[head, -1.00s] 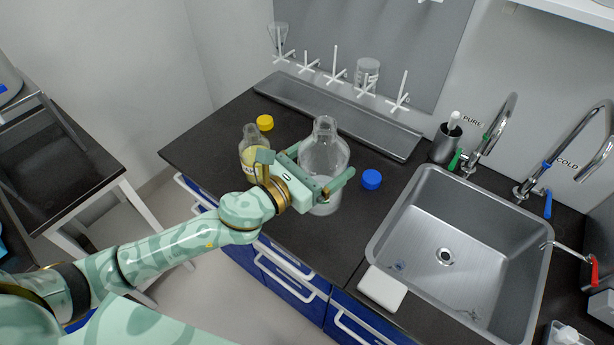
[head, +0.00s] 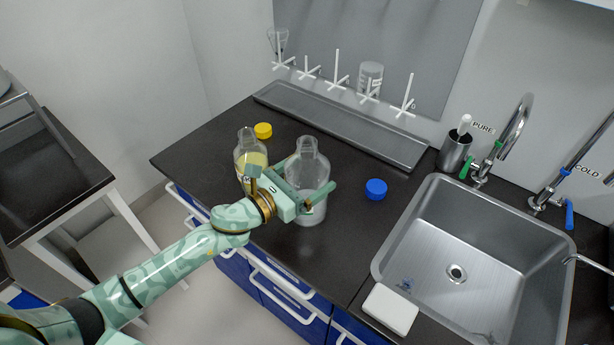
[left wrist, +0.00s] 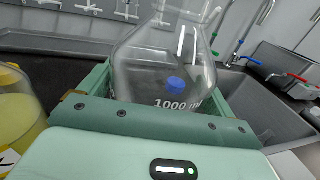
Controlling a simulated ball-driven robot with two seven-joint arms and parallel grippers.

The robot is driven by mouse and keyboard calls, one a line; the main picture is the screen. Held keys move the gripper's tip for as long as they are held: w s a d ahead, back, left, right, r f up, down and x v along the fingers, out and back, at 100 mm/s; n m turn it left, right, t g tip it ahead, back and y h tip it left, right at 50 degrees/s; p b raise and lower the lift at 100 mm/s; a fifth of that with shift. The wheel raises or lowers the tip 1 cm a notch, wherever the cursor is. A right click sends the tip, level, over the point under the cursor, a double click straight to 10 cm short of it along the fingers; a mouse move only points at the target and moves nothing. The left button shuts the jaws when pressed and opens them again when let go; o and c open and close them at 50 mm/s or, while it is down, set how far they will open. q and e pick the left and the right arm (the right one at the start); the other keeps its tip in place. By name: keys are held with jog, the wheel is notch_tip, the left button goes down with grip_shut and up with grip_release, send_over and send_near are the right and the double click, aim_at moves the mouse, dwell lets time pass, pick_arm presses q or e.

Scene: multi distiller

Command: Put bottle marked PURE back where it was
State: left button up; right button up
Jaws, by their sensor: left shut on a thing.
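A clear glass bottle with a narrow neck (head: 307,165) is at the front part of the black counter. My left gripper (head: 309,197) is shut on its body, one finger on each side. In the left wrist view the clear bottle (left wrist: 150,65) fills the space between the fingers, with "1000 ml" printed on it; I see no PURE marking. I cannot tell whether its base touches the counter. A bottle of yellow liquid (head: 250,156) stands just left of it, partly behind my gripper. My right gripper is not in view.
A blue cap (head: 376,189) lies right of the clear bottle, and a yellow cap (head: 263,130) behind the yellow-liquid bottle. A steel sink (head: 440,275) is at the right, with a white block (head: 391,309) at its front-left corner. A shallow steel trough (head: 335,122) runs along the back.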

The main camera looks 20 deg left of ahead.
pick_arm(q)
jog(key=shift+r, duration=0.1)
jog(key=o, duration=1.6)
jog(key=shift+f, duration=0.25)
jog(key=shift+o, duration=0.2)
jog(key=shift+r, duration=0.2)
jog(key=b+v, duration=0.1)
jog(key=v, duration=1.1)
